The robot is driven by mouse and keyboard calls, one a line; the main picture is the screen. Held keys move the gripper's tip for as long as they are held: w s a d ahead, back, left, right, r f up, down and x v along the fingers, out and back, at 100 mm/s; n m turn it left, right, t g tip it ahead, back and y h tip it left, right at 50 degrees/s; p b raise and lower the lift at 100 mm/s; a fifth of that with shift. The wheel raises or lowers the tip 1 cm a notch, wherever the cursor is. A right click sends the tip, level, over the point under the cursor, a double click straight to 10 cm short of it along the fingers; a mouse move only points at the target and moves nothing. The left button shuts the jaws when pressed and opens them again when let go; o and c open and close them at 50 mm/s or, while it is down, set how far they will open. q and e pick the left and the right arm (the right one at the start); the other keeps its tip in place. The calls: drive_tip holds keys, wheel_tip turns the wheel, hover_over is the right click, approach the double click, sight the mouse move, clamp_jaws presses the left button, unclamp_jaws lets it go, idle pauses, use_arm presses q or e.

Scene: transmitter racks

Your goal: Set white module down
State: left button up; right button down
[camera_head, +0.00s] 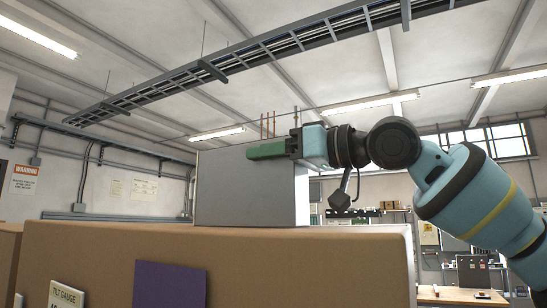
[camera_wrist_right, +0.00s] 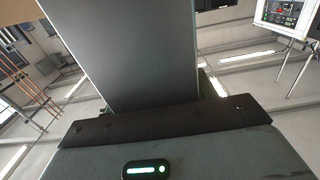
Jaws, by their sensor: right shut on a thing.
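The white module (camera_head: 245,192) is a large, pale, box-shaped unit, upright behind the top edge of a brown surface in the head view. Its bottom is hidden there, so I cannot tell whether it rests on anything. My right gripper (camera_head: 268,150) is shut on the module near its upper right part, with a green finger across its front face. The other finger is hidden. In the right wrist view the module (camera_wrist_right: 125,50) shows as a grey panel running away from the gripper. My left gripper is not in view.
A wide brown box-like surface (camera_head: 330,262) fills the foreground, with a purple panel (camera_head: 169,287) and a "TILT GAUGE" label (camera_head: 66,294) on it. A wooden workbench (camera_head: 462,296) stands at the back right. A cable tray (camera_head: 250,58) hangs overhead.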

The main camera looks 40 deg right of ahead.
drive_tip(key=shift+s+r, duration=0.15)
drive_tip(key=shift+r, duration=0.05)
drive_tip(key=c, duration=0.5)
unclamp_jaws()
drive_tip(key=shift+a+f, duration=0.1)
drive_tip(key=shift+f, duration=0.05)
drive_tip(key=v, duration=1.1)
drive_tip(key=shift+s+d, duration=0.2)
drive_tip(key=shift+s, duration=0.15)
